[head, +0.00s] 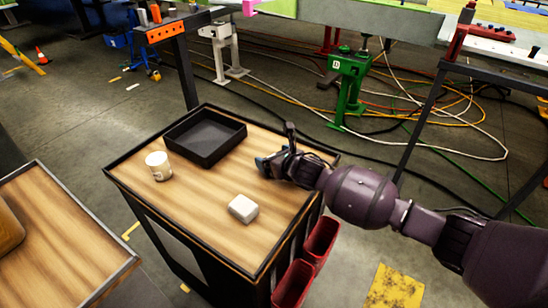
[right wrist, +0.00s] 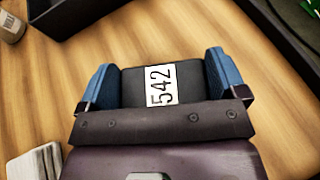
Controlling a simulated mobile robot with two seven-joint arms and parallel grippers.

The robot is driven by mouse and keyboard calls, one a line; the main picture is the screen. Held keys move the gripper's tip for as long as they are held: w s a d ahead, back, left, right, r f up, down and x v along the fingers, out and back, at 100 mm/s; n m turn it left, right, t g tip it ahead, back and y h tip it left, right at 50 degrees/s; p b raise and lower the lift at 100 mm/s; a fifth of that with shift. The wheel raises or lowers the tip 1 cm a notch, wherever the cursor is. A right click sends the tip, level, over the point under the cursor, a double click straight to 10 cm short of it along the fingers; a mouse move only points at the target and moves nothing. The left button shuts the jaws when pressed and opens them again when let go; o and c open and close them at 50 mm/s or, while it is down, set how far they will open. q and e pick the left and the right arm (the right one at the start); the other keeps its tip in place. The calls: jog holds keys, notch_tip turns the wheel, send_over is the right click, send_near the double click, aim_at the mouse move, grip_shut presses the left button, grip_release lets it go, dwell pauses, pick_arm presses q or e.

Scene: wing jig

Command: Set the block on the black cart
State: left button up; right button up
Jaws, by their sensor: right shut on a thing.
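The black cart (head: 124,186) has a wood-grain top with a raised black rim. My right gripper (head: 268,164) is over the right part of this top, between the black tray and the right rim. In the right wrist view it is shut on a dark block (right wrist: 130,88) with a white label reading 542. The blue fingertips press on its two sides, with the wood top behind it. I cannot tell whether the block touches the top. In the head view I cannot make out the block apart from the gripper. My left gripper is not in view.
The front left of the top is clear. Red bins (head: 320,240) hang on the cart's right side. Another wood-topped table (head: 75,235) stands at left.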

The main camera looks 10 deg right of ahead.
jog(key=o, duration=1)
jog(key=shift+s+d+r, duration=0.15)
jog(key=shift+s+r, duration=0.1)
jog(key=shift+s, duration=0.1)
jog(key=p+v, duration=0.1)
jog(key=v, duration=1)
jog(key=shift+p, duration=0.35)
jog(key=shift+d, duration=0.15)
